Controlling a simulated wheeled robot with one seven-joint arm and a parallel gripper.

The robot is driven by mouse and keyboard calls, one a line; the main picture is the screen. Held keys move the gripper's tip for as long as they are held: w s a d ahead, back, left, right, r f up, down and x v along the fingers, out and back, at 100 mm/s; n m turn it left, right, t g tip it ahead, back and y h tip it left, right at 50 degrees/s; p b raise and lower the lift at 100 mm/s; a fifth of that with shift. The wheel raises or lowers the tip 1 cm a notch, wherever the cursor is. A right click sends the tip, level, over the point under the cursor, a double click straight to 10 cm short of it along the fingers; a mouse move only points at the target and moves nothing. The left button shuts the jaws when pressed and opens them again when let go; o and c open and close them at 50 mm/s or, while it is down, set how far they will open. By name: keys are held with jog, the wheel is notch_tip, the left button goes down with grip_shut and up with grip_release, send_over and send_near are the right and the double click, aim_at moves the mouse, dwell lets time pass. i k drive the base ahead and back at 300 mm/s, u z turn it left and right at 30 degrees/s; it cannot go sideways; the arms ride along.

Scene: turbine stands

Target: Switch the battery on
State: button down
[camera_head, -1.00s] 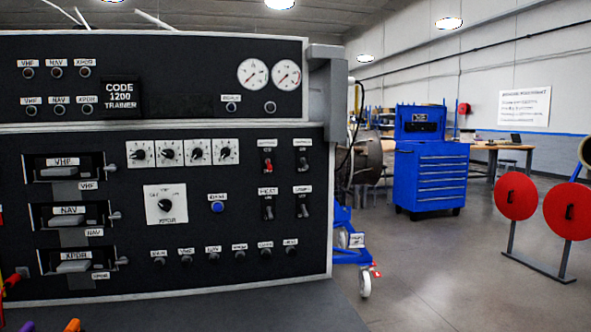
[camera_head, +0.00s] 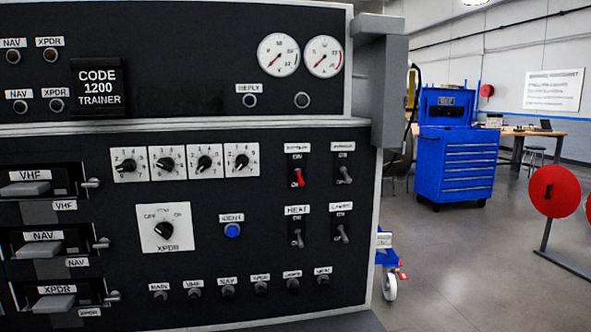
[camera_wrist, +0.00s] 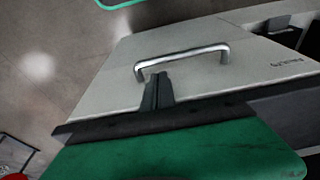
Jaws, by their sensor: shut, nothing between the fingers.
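The battery switch (camera_head: 298,177) is a red-levered toggle in the upper row at the right of the black trainer panel (camera_head: 270,265). Its lever points down, by the lower mark on its plate. The small label above it is blurred. My gripper (camera_wrist: 158,76) shows only in the wrist view as dark fingers shut together with nothing between them. They are in front of a pale surface with a metal handle (camera_wrist: 182,58). The battery switch is not in the wrist view, and my gripper is not in the head view.
A blue button (camera_head: 232,230) and the XPDR knob (camera_head: 163,229) are to the left. A grey post (camera_head: 390,85) borders the upper panel. Open floor lies right, before a blue tool cabinet (camera_head: 455,165).

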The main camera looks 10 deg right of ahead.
aim_at(297, 172)
jog(key=k, duration=1.15)
jog(key=u, duration=0.95)
jog(key=i, duration=1.4)
jog(key=u, duration=0.05)
